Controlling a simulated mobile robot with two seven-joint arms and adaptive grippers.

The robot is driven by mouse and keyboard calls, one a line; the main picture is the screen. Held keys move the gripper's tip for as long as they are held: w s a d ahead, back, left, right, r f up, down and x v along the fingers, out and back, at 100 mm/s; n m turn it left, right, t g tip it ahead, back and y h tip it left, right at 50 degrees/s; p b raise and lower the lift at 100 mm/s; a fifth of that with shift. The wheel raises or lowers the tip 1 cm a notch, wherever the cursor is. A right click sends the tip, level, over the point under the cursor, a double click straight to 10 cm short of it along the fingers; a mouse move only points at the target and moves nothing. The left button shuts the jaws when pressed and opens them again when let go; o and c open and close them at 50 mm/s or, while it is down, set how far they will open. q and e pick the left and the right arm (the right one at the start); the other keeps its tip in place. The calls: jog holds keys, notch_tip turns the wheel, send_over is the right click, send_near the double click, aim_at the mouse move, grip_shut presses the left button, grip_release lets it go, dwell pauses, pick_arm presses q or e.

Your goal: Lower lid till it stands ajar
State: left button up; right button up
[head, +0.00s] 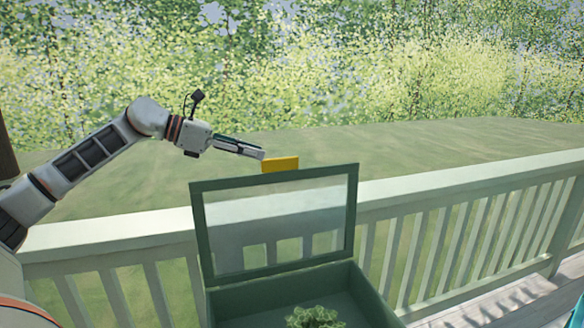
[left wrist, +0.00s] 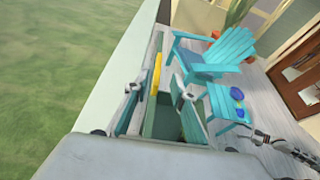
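A green box (head: 378,300) stands in front of the railing at the bottom centre of the head view. Its glazed, green-framed lid (head: 352,212) stands raised, nearly upright. A yellow tab (head: 281,164) is at the lid's top edge. My left gripper (head: 262,155) is at the tab's left end. In the left wrist view, the fingers of my left gripper (left wrist: 159,93) are spread apart, with the yellow tab (left wrist: 156,72) seen between and beyond them. I cannot tell whether they touch it. My right gripper is not in the head view; grey and black parts at the wrist view's right edge may belong to it.
A leafy green plant (head: 315,317) shows inside the box. A pale railing (head: 450,183) runs behind the box, with lawn beyond. The left wrist view shows a turquoise chair (left wrist: 222,52) and a small turquoise table (left wrist: 222,100) with blue items on the deck.

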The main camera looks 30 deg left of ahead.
aim_at(280, 162)
pick_arm(q)
jog(key=x, duration=0.2)
jog(key=shift+w+f, duration=0.2)
jog(key=shift+f, duration=0.15)
jog(key=shift+x, duration=2.85)
jog(key=shift+f, duration=0.1)
grip_shut()
